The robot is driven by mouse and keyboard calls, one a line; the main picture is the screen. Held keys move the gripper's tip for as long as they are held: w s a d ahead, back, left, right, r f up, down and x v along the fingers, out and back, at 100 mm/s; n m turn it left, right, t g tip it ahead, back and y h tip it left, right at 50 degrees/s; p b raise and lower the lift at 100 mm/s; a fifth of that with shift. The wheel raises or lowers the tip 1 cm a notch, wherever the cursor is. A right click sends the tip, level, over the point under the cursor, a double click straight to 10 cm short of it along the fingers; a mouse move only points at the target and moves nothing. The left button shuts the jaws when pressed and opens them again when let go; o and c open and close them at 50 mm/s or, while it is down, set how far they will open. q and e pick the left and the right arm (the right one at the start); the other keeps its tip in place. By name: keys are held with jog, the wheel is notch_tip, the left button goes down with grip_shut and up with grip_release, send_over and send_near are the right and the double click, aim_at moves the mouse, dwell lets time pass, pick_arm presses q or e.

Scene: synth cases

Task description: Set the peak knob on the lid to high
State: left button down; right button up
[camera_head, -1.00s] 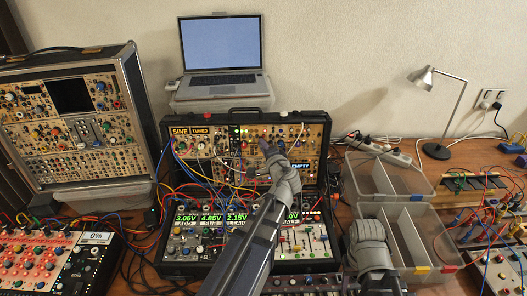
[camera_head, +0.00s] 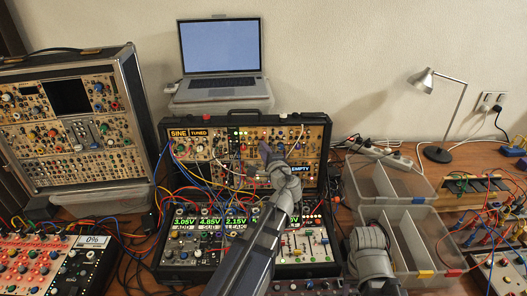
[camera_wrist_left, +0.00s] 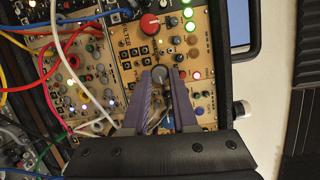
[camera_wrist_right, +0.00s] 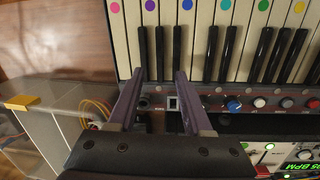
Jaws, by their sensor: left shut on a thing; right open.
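The open case's lid (camera_head: 213,148) stands upright behind its base and carries tan module panels with knobs, lights and cables. My left gripper (camera_head: 266,152) reaches the lid right of its middle. I cannot read the label or the setting of the grey knob. My right gripper (camera_wrist_right: 157,80) is open and empty above the front edge of a keyboard (camera_wrist_right: 205,40).
Patch cables (camera_head: 205,178) hang across the lid's left half and the base. A laptop (camera_head: 220,55) stands on a clear box behind. Clear divided trays (camera_head: 405,245) stand at right, with a lamp (camera_head: 440,110) behind. A second synth case (camera_head: 75,130) stands at left.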

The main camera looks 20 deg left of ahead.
pick_arm(q)
jog(key=c, duration=0.7)
grip_release()
pick_arm(e)
jog(key=shift+r+p, duration=0.4)
pick_arm(q)
jog(key=f+v, duration=0.1)
jog(key=v, duration=0.6)
jog(key=shift+s+d+r, duration=0.25)
jog(key=shift+s+r, duration=0.05)
jog(key=shift+r, duration=0.2)
jog(key=shift+f, duration=0.1)
